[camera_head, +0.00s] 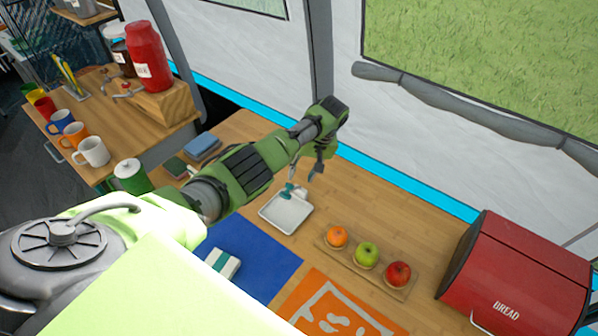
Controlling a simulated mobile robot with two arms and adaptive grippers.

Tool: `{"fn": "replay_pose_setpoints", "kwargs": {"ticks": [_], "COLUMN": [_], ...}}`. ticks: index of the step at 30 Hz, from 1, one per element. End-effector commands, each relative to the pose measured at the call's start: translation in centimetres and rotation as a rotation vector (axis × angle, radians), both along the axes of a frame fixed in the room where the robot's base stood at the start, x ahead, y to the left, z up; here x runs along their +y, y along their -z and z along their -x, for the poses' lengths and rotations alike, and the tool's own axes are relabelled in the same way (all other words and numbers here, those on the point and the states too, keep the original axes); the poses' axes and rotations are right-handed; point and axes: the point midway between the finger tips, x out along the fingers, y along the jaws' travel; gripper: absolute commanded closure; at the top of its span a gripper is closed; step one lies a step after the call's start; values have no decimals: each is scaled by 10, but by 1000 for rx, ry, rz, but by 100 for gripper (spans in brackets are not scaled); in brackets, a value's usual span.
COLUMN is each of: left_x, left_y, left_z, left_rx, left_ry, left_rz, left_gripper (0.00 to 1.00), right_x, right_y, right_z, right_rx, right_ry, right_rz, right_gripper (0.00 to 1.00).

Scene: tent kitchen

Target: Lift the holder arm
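My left gripper (312,168) is above the wooden counter in the middle of the view, pointing down, with its dark fingers apart and nothing seen between them. Just below and left of it is a small white tray (288,213) with a teal and white piece (292,190) at its far edge. The fingers look close to this piece, but I cannot tell whether they touch it. No part can be clearly made out as the holder arm; the teal piece is too small to tell. My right gripper is not in view.
A wooden board (342,253) holds an orange and two apples to the right. A red bread box (520,275) stands at the far right. A blue mat (270,262) with a white and green block (222,263) lies in front. Cups and a red jar (147,60) are at left.

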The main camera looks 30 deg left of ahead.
Motion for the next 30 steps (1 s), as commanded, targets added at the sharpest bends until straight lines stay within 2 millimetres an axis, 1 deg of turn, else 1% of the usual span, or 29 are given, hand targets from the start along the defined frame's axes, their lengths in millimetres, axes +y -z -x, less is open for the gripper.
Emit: {"fn": "replay_pose_setpoints", "kwargs": {"ticks": [4,7,11,14,18,24,27,30], "left_x": [1,2,-1,-6,-15,-27,-31,-33], "left_y": [-2,-3,-13,-29,-59,-95,-106,-112], "left_z": [0,0,-2,-5,-10,-15,-16,-17], "left_rx": [1,1,-1,-3,-3,0,1,1], "left_ry": [-1,-1,0,1,2,2,3,4], "left_rz": [-3,-4,-4,-5,-4,-3,-2,-2], "left_gripper": [65,65,65,65,65,65,65,65], "right_x": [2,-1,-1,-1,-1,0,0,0], "right_y": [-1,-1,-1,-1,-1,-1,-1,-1], "right_z": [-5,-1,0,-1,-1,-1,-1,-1], "right_rx": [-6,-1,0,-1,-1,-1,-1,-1], "right_ry": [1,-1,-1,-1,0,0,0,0], "right_rz": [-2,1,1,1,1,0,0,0], "right_gripper": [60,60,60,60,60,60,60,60]}}
